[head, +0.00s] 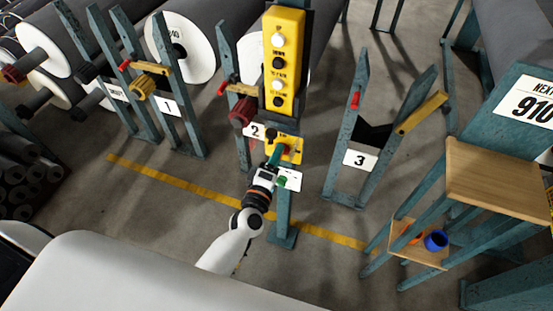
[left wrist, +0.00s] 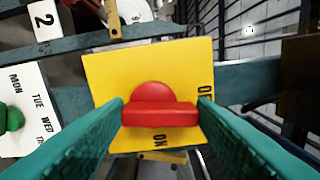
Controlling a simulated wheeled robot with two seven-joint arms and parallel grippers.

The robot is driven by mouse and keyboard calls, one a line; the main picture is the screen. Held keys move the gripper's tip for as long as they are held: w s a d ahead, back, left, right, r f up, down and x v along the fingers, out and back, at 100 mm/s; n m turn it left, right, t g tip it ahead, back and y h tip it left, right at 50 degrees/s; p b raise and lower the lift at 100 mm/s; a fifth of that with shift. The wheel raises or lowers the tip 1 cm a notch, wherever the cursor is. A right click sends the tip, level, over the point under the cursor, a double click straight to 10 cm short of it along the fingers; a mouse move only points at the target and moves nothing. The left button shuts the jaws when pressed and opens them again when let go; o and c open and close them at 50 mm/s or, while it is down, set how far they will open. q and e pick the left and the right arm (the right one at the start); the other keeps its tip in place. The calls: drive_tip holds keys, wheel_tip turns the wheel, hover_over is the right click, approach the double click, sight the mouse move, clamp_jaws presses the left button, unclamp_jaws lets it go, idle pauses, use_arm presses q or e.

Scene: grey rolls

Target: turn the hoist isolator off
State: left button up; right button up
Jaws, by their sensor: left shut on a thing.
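The hoist isolator is a yellow plate (head: 292,146) with a red rotary handle, on a teal post below the yellow push-button box (head: 283,60). In the left wrist view the plate (left wrist: 110,75) fills the middle, and the red handle (left wrist: 160,112) lies across the picture. "ON" shows below the handle and part of "OF" at its right. I cannot tell which end of the bar is its pointer. My left gripper (head: 276,156) is at the plate; its teal fingers (left wrist: 161,112) are shut on the handle's two ends. The handle is hidden in the head view. My right gripper is out of view.
A white day-label card (left wrist: 25,110) with a green knob (left wrist: 10,118) is beside the isolator. Stands numbered 1 (head: 168,107) and 3 (head: 360,160) flank the post. A wooden-topped stand (head: 500,175) is at the right. A yellow floor line (head: 190,186) crosses open floor.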

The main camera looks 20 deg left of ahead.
use_arm(q)
drive_tip(key=shift+n, duration=0.7)
drive_tip(key=o, duration=1)
drive_tip(key=shift+a, duration=0.1)
drive_tip(key=shift+s, duration=0.1)
drive_tip(key=s+b, duration=0.1)
drive_tip(key=s, duration=0.5)
drive_tip(key=s+b, duration=0.1)
drive_tip(key=s, duration=0.5)
drive_tip(key=shift+a, duration=0.2)
drive_tip(key=shift+w, duration=0.1)
